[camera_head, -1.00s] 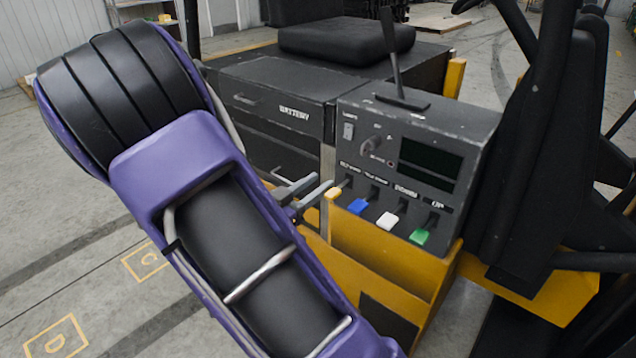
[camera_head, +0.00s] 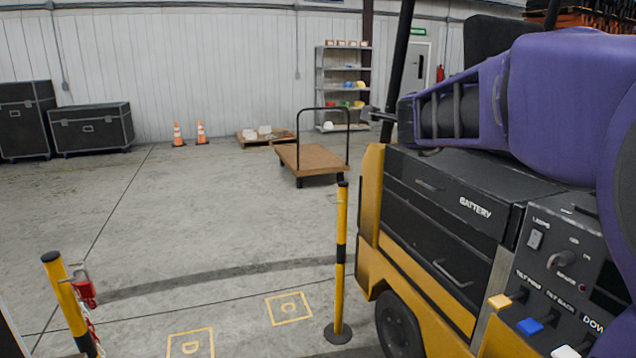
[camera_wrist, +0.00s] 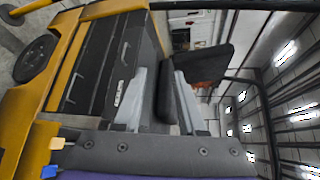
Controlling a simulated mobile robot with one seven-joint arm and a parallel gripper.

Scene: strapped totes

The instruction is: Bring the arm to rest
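My gripper (camera_head: 376,118) is at the left end of my purple arm in the head view, raised above the black battery box (camera_head: 450,206) of a yellow and black truck. It points left and appears clear of the box. In the wrist view my gripper (camera_wrist: 160,72) shows two grey fingers standing apart with nothing between them. The truck's black seat shows behind the gap. My arm fills the upper right of the head view and hides part of the truck.
The truck's control panel has an orange lever (camera_head: 500,301) and a blue lever (camera_head: 530,326). A yellow post (camera_head: 341,250) stands left of the truck. A wooden cart (camera_head: 312,160), a shelf rack (camera_head: 343,88) and black cases (camera_head: 92,128) stand farther back. The floor between is open.

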